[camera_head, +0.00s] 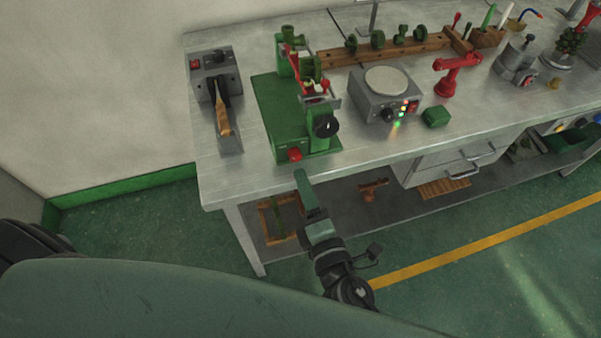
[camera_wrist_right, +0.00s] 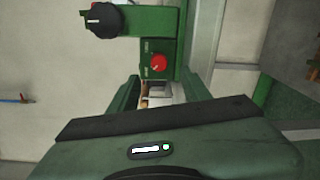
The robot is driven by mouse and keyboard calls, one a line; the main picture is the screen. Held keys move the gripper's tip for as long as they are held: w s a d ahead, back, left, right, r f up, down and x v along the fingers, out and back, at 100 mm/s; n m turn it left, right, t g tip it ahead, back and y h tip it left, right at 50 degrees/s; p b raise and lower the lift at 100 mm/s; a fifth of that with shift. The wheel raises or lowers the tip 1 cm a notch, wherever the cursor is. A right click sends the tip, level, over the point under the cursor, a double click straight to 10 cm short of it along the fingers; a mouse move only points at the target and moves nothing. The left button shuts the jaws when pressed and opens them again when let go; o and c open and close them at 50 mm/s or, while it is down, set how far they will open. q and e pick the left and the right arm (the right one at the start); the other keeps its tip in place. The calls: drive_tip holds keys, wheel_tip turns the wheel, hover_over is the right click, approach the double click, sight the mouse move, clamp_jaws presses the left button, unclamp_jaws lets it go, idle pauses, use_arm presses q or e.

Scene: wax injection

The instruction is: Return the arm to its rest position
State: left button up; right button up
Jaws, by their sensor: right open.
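My right gripper (camera_head: 303,180) hangs just in front of the workbench's (camera_head: 235,180) front edge, below the green machine (camera_head: 275,115). It is open, and I see nothing held in it. In the right wrist view, the green body of my right gripper fills the lower part. Beyond it are the machine's black knob (camera_wrist_right: 102,19) and red button (camera_wrist_right: 158,63). A gap shows between the gripper and the machine front in the head view. My left gripper is not in view.
On the bench stand a grey box with a round plate (camera_head: 385,82), a small red press (camera_head: 457,75), a wooden rack (camera_head: 390,48) and a wooden-handled tool (camera_head: 222,115). A lower shelf (camera_head: 345,215) and a drawer (camera_head: 455,165) are near the arm. The green floor in front is clear.

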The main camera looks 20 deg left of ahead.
drive_tip(key=shift+s+d, duration=0.35)
drive_tip(key=shift+s, duration=0.15)
drive_tip(key=s+d+f+m+g+h, duration=0.25)
drive_tip(key=d+f+m, duration=0.4)
drive_tip(key=f, duration=1.05)
drive_tip(key=s+d+f+m+g+h, duration=0.1)
drive_tip(key=d+f+m+g+h, duration=0.25)
drive_tip(key=d+f, duration=0.95)
drive_tip(key=s+d+f+m+g+h, duration=0.1)
drive_tip(key=s+d+f+m+g, duration=0.15)
drive_tip(key=s+f+m, duration=0.4)
drive_tip(key=s+d+f+m+g+h, duration=0.15)
drive_tip(key=s+d+f, duration=0.25)
drive_tip(key=f, duration=0.5)
drive_tip(key=s+d+f+m+g, duration=0.1)
drive_tip(key=s+d+f+m, duration=0.2)
drive_tip(key=s, duration=0.5)
drive_tip(key=s+d+f+m+g+h, duration=0.1)
drive_tip(key=s+d+f+m+g, duration=0.1)
drive_tip(key=s, duration=0.6)
drive_tip(key=shift+s+d+f+m, duration=0.35)
drive_tip(key=shift+d+f+m, duration=0.45)
drive_tip(key=shift+m, duration=0.1)
drive_tip(key=shift+o, duration=0.3)
